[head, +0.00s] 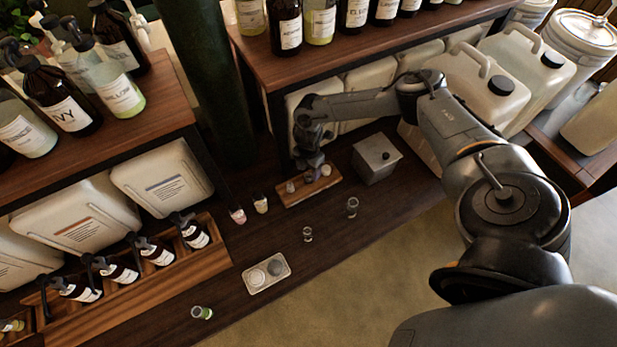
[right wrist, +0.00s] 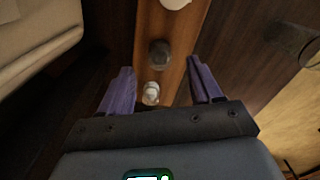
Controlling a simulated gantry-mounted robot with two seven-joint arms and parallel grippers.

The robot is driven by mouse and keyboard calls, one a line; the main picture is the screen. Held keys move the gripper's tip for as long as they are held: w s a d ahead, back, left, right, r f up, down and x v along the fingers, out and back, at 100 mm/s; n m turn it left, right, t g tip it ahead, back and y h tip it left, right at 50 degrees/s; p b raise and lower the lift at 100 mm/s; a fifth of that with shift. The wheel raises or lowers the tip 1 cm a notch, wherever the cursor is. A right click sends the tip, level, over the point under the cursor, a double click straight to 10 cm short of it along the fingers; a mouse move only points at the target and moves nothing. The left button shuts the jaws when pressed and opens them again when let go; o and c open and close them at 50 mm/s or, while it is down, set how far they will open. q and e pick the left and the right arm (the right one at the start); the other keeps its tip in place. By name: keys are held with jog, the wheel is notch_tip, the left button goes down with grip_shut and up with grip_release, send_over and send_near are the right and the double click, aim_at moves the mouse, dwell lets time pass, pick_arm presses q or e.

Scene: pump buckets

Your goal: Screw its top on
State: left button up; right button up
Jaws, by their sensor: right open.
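My right gripper (head: 312,172) is open above a small wooden tray (head: 303,194) on the dark counter. Small tops stand in a row on the tray. In the right wrist view, a pale top (right wrist: 151,93) lies between the spread purple fingers, seemingly touching neither. A dark round top (right wrist: 159,52) is just beyond the fingertips, and a white one (right wrist: 175,3) is at the upper edge. Small clear glass vessels (head: 352,207) (head: 307,234) stand in front of the tray without visible tops. A vessel with green contents (head: 202,312) is at the front left. My left gripper is out of view.
A grey metal box (head: 377,158) stands right of the wooden tray. Two small labelled jars (head: 238,216) (head: 260,203) stand to its left. A pale tray (head: 284,270) with two round items is nearer the front. A shelf with bottles (head: 270,70) overhangs behind; the front counter is mostly clear.

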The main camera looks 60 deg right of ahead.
aim_at(309, 175)
jog(key=shift+f, duration=2.5)
jog(key=c, duration=1.1)
jog(key=shift+r, duration=0.15)
